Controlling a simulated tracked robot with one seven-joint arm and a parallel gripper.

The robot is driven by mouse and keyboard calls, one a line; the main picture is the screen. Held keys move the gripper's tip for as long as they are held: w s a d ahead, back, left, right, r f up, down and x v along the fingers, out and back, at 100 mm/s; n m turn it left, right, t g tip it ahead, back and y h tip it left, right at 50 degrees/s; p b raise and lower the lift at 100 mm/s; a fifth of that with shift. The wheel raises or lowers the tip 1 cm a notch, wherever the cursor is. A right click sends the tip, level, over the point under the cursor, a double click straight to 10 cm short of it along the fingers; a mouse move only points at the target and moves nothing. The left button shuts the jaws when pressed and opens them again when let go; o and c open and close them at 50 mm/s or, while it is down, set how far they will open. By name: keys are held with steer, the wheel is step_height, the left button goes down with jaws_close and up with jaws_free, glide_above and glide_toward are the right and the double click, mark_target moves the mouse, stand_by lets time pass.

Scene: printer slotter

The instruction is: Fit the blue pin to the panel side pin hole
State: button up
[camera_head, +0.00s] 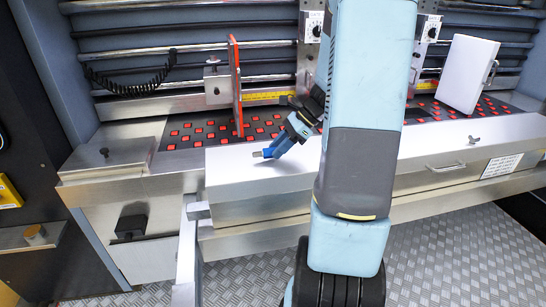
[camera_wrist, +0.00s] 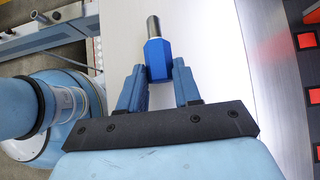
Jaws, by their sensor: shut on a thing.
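The blue pin has a blue hexagonal body with a bare metal tip, seen in the wrist view (camera_wrist: 157,58) and in the head view (camera_head: 270,152). My gripper (camera_wrist: 159,78) is shut on the blue body. The metal tip points away from the fingers. In the head view, my gripper (camera_head: 286,143) is tilted, and the tip points left. The pin appears over the left part of the long metal front panel (camera_head: 240,172); I cannot tell whether it touches. The panel side pin hole cannot be made out in either view.
A dark bed with red squares (camera_head: 205,133) lies behind the panel, with an upright red plate (camera_head: 236,85) on it. A small pin-like knob (camera_head: 473,140) stands on the panel's right part. Another knob (camera_head: 104,153) is on the left metal block. A white box (camera_head: 466,73) is back right.

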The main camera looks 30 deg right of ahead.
steer(key=shift+r, duration=2.35)
steer(key=o, duration=0.6)
steer(key=shift+c, duration=0.2)
steer(key=c, duration=0.5)
steer(key=s+a+r+g+h, duration=0.2)
steer(key=s+a+r+h, duration=0.1)
steer(key=s+a+h, duration=0.4)
steer(key=s+a+r+g+h, duration=0.1)
steer(key=s+a+r+h, duration=0.3)
steer(key=a, duration=0.6)
steer(key=s+a+r+g+h, duration=0.2)
steer(key=s+a+h, duration=0.1)
steer(key=a+h, duration=0.4)
steer(key=s+a+f, duration=0.7)
steer(key=a+f, duration=0.2)
steer(key=shift+f+y, duration=0.2)
steer(key=shift+y, duration=0.2)
steer(key=shift+s+a+f, duration=0.65)
steer(key=shift+a, duration=0.05)
